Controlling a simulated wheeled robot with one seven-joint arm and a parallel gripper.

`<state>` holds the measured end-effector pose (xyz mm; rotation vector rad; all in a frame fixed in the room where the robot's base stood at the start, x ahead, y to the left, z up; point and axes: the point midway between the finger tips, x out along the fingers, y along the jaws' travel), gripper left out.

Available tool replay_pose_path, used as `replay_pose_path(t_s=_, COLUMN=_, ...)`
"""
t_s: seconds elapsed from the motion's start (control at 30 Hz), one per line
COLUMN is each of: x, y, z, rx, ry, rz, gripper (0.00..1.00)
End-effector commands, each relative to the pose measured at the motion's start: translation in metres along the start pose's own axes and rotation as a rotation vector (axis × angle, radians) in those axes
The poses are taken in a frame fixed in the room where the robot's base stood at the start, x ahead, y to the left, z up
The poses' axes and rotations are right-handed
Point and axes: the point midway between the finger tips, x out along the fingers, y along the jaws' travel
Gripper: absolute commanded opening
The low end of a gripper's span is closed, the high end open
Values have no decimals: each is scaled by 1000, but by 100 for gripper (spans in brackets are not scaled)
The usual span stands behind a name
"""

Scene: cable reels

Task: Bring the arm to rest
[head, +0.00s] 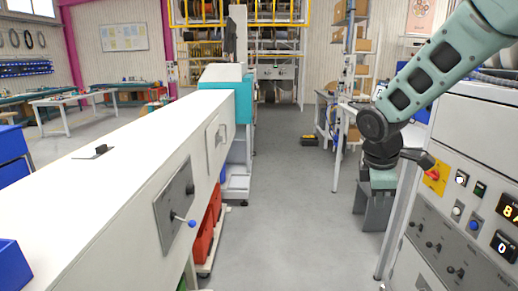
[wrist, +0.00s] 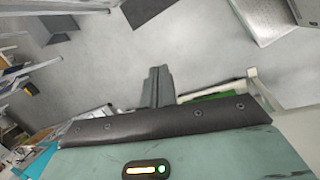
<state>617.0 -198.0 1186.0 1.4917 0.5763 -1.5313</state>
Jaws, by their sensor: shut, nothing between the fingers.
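My gripper (wrist: 158,75) shows in the wrist view as dark grey fingers closed together, with nothing held between them. It is in the air with grey floor behind it. In the head view my teal arm (head: 440,68) comes in from the upper right and bends down at a dark joint, beside the control cabinet. I cannot make out the fingertips clearly in the head view.
A control cabinet (head: 466,220) with knobs and displays stands close on the right. A long white machine (head: 110,190) with a lever runs along the left. Red bins (head: 205,235) sit under it. Reel racks (head: 280,65) stand behind.

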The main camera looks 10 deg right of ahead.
Motion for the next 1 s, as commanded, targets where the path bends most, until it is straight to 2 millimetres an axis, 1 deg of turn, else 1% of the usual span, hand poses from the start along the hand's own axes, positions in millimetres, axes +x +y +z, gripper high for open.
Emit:
replay_pose_path(t_s=0.03, x=-6, y=-28, z=-26, rx=17, ry=42, rz=-18, gripper=0)
replay_pose_path(t_s=0.07, x=-11, y=-45, z=-40, rx=36, ry=65, rz=-32, gripper=0)
replay_pose_path(t_s=0.1, x=-16, y=-68, z=-56, rx=60, ry=93, rz=-53, gripper=0)
replay_pose_path(t_s=0.17, x=-25, y=-106, z=-77, rx=97, ry=128, rz=-90, gripper=0)
replay_pose_path(t_s=0.2, x=-30, y=-132, z=-89, rx=122, ry=147, rz=-116, gripper=0)
replay_pose_path(t_s=0.23, x=-34, y=-152, z=-96, rx=140, ry=159, rz=-135, gripper=0)
replay_pose_path(t_s=0.27, x=-38, y=-172, z=-102, rx=159, ry=168, rz=-156, gripper=0)
replay_pose_path(t_s=0.3, x=-42, y=-198, z=-107, rx=184, ry=177, rz=-183, gripper=0)
replay_pose_path(t_s=0.37, x=-48, y=-234, z=-111, rx=220, ry=182, rz=-220, gripper=0)
replay_pose_path(t_s=0.4, x=-50, y=-256, z=-111, rx=243, ry=183, rz=-243, gripper=0)
replay_pose_path(t_s=0.5, x=-54, y=-297, z=-108, rx=291, ry=176, rz=-284, gripper=0)
replay_pose_path(t_s=0.6, x=-56, y=-320, z=-103, rx=323, ry=167, rz=-309, gripper=0)
replay_pose_path(t_s=0.7, x=-57, y=-330, z=-101, rx=338, ry=163, rz=-318, gripper=0)
replay_pose_path(t_s=1.0, x=-57, y=-329, z=-101, rx=341, ry=162, rz=-319, gripper=0)
